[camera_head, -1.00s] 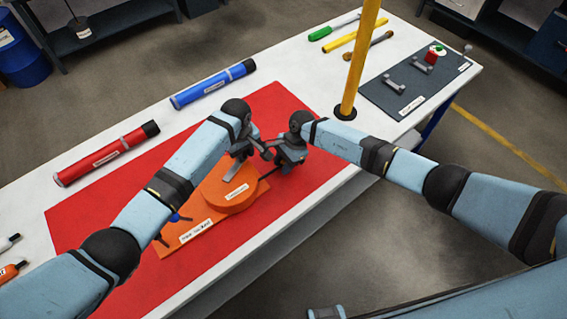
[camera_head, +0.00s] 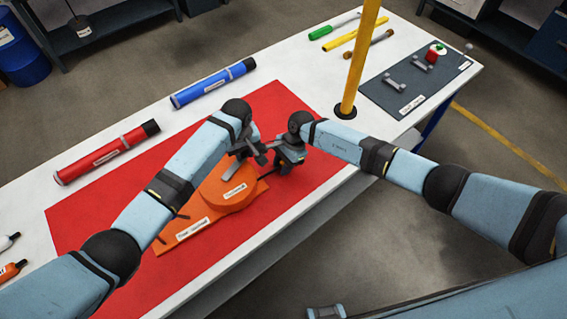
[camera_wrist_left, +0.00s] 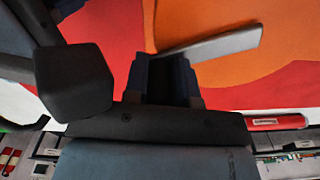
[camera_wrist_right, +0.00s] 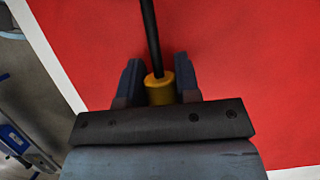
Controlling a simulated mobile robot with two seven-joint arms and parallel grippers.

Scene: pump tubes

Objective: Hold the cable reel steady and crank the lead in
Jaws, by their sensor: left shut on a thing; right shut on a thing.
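The orange cable reel (camera_head: 232,195) sits on an orange base plate (camera_head: 178,236) on the red mat. My left gripper (camera_head: 250,152) is over the reel's far edge. In the left wrist view its jaws are shut at the end of a flat grey bar (camera_wrist_left: 220,44) lying across the orange reel; the gripped part is hidden. My right gripper (camera_head: 287,162), just right of the reel, is shut on a yellow piece (camera_wrist_right: 160,91) with a thin black rod or cable (camera_wrist_right: 151,35) running out of it. A dark line runs between the reel and this gripper.
A red tube (camera_head: 107,153) and a blue tube (camera_head: 213,83) lie behind the mat. A dark panel (camera_head: 400,107) with grey brackets is at far right. The red mat (camera_head: 95,210) is clear at left.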

